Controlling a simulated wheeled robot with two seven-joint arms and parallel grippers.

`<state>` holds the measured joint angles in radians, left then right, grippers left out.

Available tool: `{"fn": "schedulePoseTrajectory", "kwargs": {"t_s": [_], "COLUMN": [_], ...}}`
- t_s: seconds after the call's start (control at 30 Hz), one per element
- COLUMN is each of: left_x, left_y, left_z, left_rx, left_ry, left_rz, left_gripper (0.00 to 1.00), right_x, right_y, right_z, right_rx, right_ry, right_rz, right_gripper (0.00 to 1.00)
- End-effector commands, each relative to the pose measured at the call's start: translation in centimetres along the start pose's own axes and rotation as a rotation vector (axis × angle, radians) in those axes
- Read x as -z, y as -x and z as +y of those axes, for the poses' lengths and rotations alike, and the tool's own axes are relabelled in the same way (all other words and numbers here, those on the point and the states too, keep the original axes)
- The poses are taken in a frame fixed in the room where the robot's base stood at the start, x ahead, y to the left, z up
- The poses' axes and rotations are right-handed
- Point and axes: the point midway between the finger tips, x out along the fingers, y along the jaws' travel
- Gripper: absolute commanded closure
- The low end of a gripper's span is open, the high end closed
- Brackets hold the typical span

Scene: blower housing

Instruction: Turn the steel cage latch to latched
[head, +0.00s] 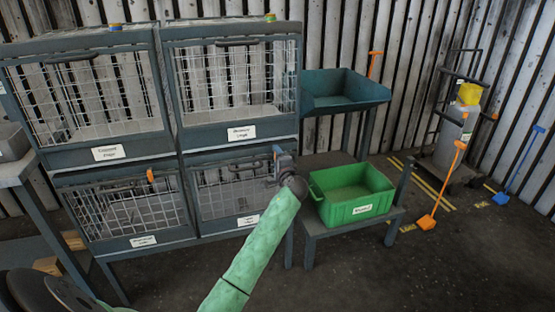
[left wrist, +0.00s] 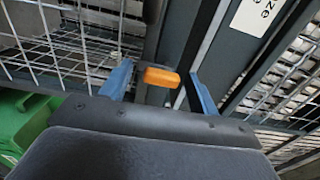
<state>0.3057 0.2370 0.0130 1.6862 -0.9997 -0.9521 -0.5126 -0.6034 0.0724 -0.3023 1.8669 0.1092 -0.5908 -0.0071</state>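My left gripper (head: 284,158) is at the right edge of the lower right cage (head: 225,190), at the end of my green-sleeved arm. In the left wrist view, its two blue fingers (left wrist: 160,88) are apart, with an orange latch handle (left wrist: 162,77) between them. A small gap shows on each side of the handle. In the head view the gripper hides this latch. Another orange latch (head: 150,175) shows on the lower left cage (head: 125,212). The cage labels are too small to read surely. My right gripper is not in view.
A green bin (head: 362,210) stands on a low stand just right of the gripper, with a dark teal tray (head: 345,104) behind it. Two upper wire cages (head: 88,153) (head: 238,112) sit above. Open floor (head: 470,270) lies at the right.

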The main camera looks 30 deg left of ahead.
Motion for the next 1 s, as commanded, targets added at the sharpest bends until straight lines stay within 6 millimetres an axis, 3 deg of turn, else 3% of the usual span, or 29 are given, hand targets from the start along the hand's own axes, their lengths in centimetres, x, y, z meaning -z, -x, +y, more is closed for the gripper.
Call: {"fn": "schedulePoseTrajectory", "kwargs": {"t_s": [0.37,0.8,1.0], "left_x": [0.1,0.0,0.0], "left_y": [0.5,6.6,7.7], "left_z": [-0.1,0.0,0.0], "left_rx": [0.002,0.0,0.0], "left_ry": [0.001,0.001,0.0], "left_rz": [0.001,0.001,0.0], "left_gripper": [0.38,0.38,0.38], "right_x": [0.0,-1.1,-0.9], "right_y": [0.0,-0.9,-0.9], "right_z": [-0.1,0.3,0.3], "right_rx": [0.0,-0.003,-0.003], "right_ry": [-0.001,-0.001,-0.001], "right_rz": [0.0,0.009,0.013], "right_gripper": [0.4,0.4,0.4]}}
